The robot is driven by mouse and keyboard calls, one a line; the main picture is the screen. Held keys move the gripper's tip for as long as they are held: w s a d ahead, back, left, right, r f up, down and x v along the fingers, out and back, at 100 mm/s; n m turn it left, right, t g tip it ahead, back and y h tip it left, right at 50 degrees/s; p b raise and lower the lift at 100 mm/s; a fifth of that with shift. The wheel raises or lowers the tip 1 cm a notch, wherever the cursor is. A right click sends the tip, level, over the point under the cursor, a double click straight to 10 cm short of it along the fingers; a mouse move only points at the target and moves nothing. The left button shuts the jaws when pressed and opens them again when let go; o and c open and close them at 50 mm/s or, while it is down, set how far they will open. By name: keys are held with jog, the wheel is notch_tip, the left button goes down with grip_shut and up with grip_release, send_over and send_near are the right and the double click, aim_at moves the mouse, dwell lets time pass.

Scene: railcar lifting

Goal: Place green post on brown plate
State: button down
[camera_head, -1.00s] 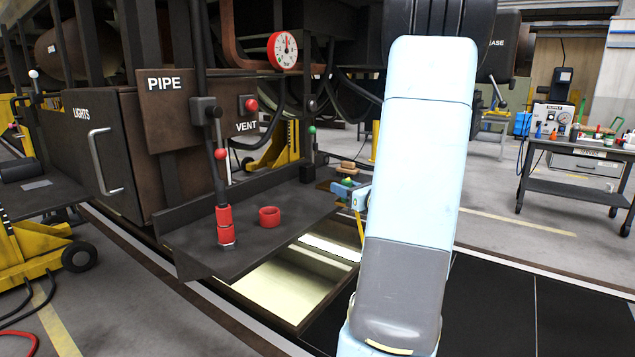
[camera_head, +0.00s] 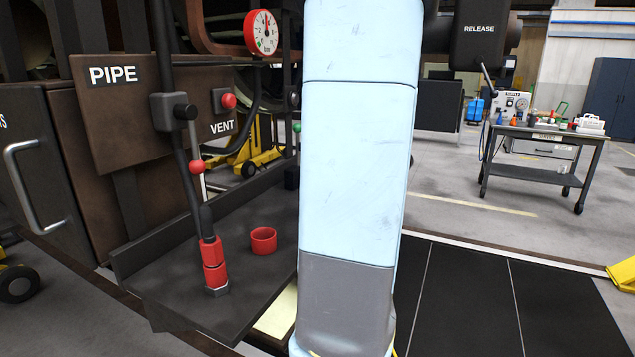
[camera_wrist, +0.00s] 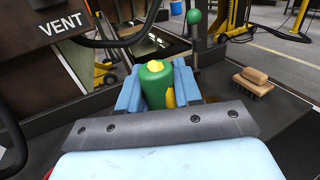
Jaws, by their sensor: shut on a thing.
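The green post (camera_wrist: 155,86) stands between the blue fingers of my gripper (camera_wrist: 158,90) in the wrist view. It has a yellow top and a yellow part on its right side. My gripper is shut on it. In the head view my own arm hides both the gripper and the post. A brownish flat patch (camera_wrist: 287,105) shows right of the gripper in the wrist view, partly covered. I cannot tell whether it is the brown plate.
A dark shelf (camera_head: 255,285) holds a red ring (camera_head: 263,240) and a red-sleeved lever (camera_head: 213,265). A green-knobbed lever (camera_wrist: 194,30) rises beyond the gripper, and a wooden brush (camera_wrist: 253,82) lies to its right. A tool cart (camera_head: 545,150) stands far right.

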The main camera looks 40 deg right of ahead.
jog(key=w+d+f, duration=0.2)
jog(key=w, duration=0.1)
jog(key=w+d+f, duration=0.2)
jog(key=w+f, duration=0.1)
jog(key=w+d+f, duration=0.2)
jog(key=w+f, duration=0.1)
jog(key=shift+d, duration=0.35)
jog(key=shift+w+d+f, duration=0.2)
jog(key=shift+f, duration=0.2)
jog(key=shift+w+d+f, duration=0.15)
jog(key=shift+w+f, duration=0.05)
jog(key=shift+f, duration=0.15)
notch_tip(320, 180, down, 3)
jog(key=shift+r, duration=0.1)
jog(key=c, duration=0.8)
grip_release()
